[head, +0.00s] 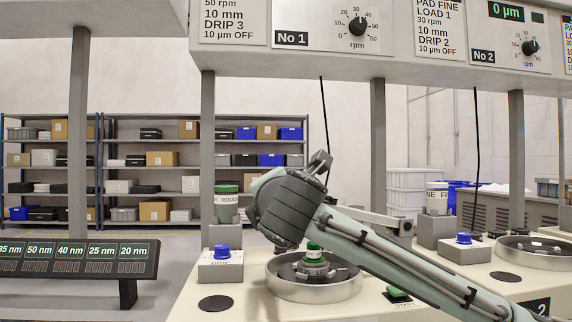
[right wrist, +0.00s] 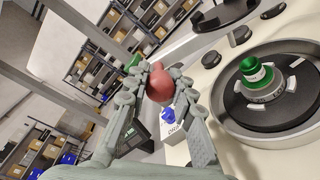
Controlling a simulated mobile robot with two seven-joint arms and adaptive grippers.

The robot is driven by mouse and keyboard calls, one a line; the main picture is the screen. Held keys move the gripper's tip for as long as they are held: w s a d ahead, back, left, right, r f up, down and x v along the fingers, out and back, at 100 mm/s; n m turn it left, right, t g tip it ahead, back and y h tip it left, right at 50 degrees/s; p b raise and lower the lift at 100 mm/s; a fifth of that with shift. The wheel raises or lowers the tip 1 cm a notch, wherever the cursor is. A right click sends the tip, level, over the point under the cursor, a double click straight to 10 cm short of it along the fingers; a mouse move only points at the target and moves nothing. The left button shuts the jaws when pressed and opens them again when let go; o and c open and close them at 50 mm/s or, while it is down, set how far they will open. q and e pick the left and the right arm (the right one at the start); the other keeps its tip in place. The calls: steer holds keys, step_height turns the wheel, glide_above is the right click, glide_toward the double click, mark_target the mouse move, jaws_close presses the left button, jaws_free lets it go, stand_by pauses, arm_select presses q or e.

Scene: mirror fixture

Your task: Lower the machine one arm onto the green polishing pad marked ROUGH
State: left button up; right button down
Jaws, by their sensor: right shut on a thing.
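My right gripper (right wrist: 160,88) is shut on a red ball-shaped knob (right wrist: 160,82). In the head view the right gripper (head: 320,163) points up above machine one's basin, and the knob is hidden. A light grey bar (head: 370,216), apparently the machine arm, shows behind my arm, raised above the deck; its near end is hidden. My left gripper is not in view.
A green-lidded pot (head: 227,205) stands at the back left of the deck. A box with a blue button (head: 221,250) stands left of the basin. Grey posts (head: 207,150) carry the No 1 panel (head: 330,30) overhead. Machine two's basin (head: 540,252) is at right.

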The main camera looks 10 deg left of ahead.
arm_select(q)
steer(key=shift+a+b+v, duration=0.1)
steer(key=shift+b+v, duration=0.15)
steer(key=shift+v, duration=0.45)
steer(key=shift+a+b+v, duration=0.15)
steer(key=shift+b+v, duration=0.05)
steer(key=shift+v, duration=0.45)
arm_select(e)
step_height(320, 180, down, 7)
steer(key=n, duration=0.2)
steer(key=shift+a+n, duration=0.3)
steer(key=shift+a, duration=0.15)
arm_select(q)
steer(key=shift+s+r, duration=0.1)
arm_select(e)
steer(key=shift+s, duration=0.1)
steer(key=c, duration=1.3)
jaws_free()
steer(key=v, duration=1.2)
steer(key=shift+a, duration=0.1)
